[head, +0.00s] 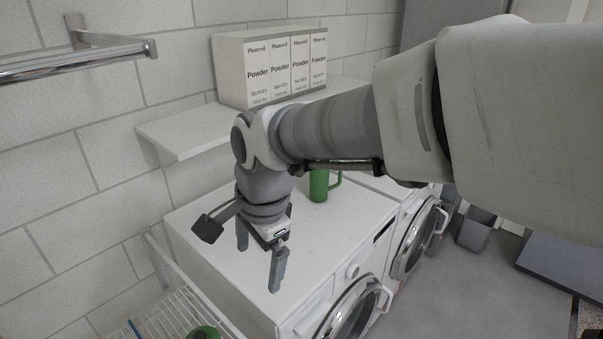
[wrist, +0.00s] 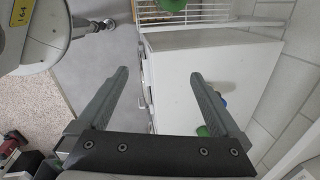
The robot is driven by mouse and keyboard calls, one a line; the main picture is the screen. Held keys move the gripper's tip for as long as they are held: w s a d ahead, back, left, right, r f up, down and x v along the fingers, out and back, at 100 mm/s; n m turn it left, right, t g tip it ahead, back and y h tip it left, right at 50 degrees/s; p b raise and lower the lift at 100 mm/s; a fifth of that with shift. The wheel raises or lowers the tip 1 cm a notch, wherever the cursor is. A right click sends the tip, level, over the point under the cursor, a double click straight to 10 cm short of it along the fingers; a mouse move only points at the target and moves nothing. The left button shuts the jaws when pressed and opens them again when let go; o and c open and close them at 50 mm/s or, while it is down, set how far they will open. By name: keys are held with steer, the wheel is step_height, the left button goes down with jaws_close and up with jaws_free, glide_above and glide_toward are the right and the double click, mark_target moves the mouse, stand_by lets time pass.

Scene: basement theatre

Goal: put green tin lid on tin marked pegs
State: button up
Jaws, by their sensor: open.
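In the head view my gripper (head: 258,268) points down, open and empty, above the white top of a washing machine (head: 325,232). A green mug-like vessel with a handle (head: 319,186) stands on the machines behind my arm. No pegs marking is readable.
In the wrist view a small blue thing (wrist: 224,98) shows beside one finger. A wall shelf (head: 185,133) holds powder boxes (head: 270,65). A metal rail (head: 80,62) juts from the wall.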

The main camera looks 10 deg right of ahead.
steer(key=s+d+r+n+t, duration=0.1)
steer(key=s+d+n+t, duration=0.1)
steer(key=s+d+n, duration=0.2)
steer(key=s+d+r+n+t+h, duration=0.1)
steer(key=s+d+n, duration=0.4)
steer(key=d, duration=0.6)
steer(key=r+n, duration=0.1)
steer(key=n, duration=0.1)
steer(key=shift+r+n+t, duration=0.3)
steer(key=shift+t, duration=0.1)
steer(key=shift+r+p, duration=0.35)
steer(key=shift+a, duration=0.1)
